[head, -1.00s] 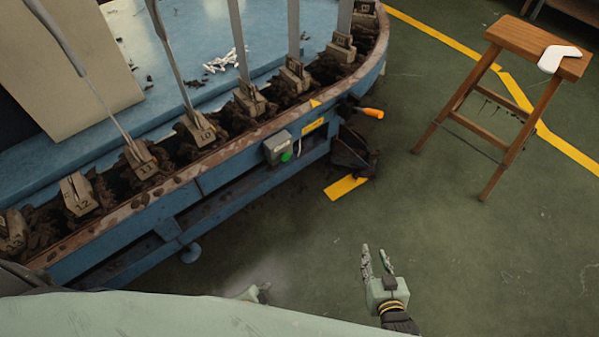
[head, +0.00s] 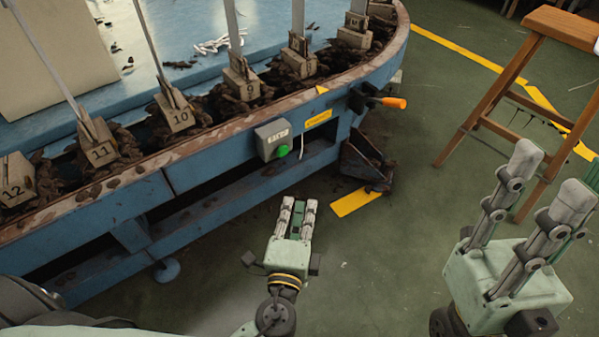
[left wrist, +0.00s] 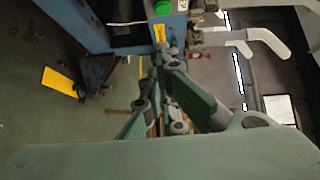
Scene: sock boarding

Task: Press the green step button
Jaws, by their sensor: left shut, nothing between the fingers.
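The green step button (head: 282,151) sits on a small grey box (head: 272,135) on the blue side of the machine. It also shows at the top of the left wrist view (left wrist: 162,7). My left gripper (head: 299,203) is shut and empty, its fingers pointing up the picture toward the button. In the head view its fingertips are below the button, with a visible gap. My right gripper (head: 551,178) is at the lower right, its two fingers apart and nothing between them, well away from the button.
The machine's rim (head: 221,130) carries numbered blocks with upright metal plates. An orange-tipped handle (head: 393,102) sticks out right of the box. A dark, dirty pedal-like part (head: 366,163) stands below it. A wooden stool (head: 527,55) is at the right. Green floor is open between.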

